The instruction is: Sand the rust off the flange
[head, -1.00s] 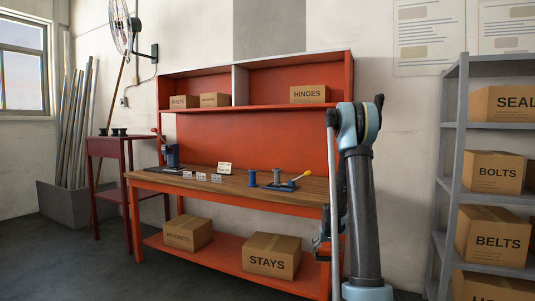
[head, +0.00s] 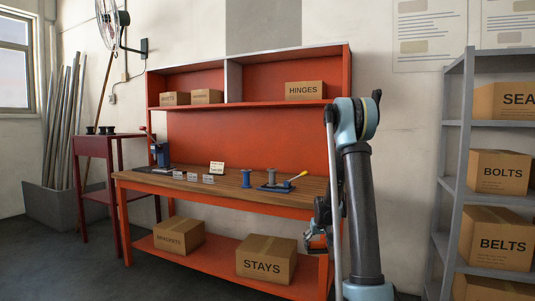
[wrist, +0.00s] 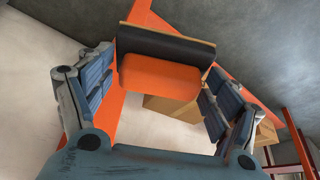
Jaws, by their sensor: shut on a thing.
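In the wrist view, my gripper (wrist: 160,82) holds a block with an orange body and a dark brown top, likely the sanding block (wrist: 158,73), between its two blue-padded fingers. In the head view, my gripper (head: 318,228) hangs low beside my arm, in front of the bench's right end; the block cannot be made out there. I cannot pick out the flange or any rust for sure. On the bench top (head: 225,190) stand a blue spool-like piece (head: 246,179), a grey cylinder (head: 271,175) and a blue piece with a yellow-tipped handle (head: 296,180).
A blue vise-like tool (head: 160,153) stands at the bench's left end, near small grey items and a card (head: 217,168). Boxes sit on the lower shelf, including STAYS (head: 266,260). A grey rack (head: 450,170) stands right, a dark red stand (head: 100,147) left. Floor before the bench is clear.

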